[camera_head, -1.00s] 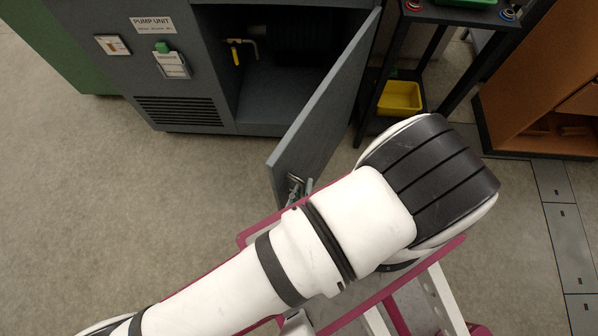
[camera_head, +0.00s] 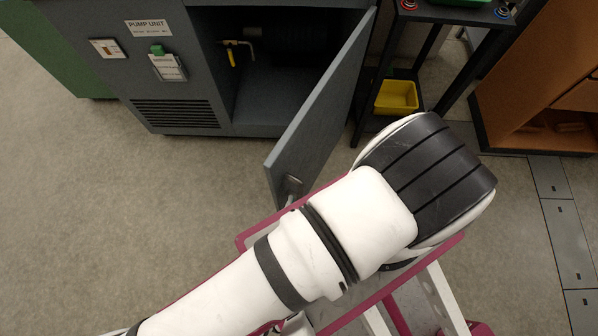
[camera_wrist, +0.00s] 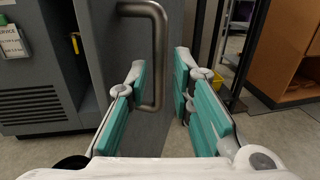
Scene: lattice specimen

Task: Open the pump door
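The pump door (camera_head: 318,115) is a grey panel that stands swung wide open from the pump unit (camera_head: 180,60), so the dark inside shows. Its metal bar handle (camera_head: 291,184) is near the door's outer edge. In the wrist view, the handle (camera_wrist: 160,50) rises in front of the door panel (camera_wrist: 115,50). My gripper (camera_wrist: 160,72) is open, with teal pads on both sides of the handle's lower end. The left pad is close to the handle; whether they touch is unclear. My arm hides the gripper in the head view.
A yellow pipe handle (camera_head: 231,57) is inside the pump unit. A black stand (camera_head: 455,15) with a yellow bin (camera_head: 397,97) is right of the door. An orange-brown cabinet (camera_head: 530,80) stands farther right. The floor (camera_head: 110,200) in front of the unit is clear.

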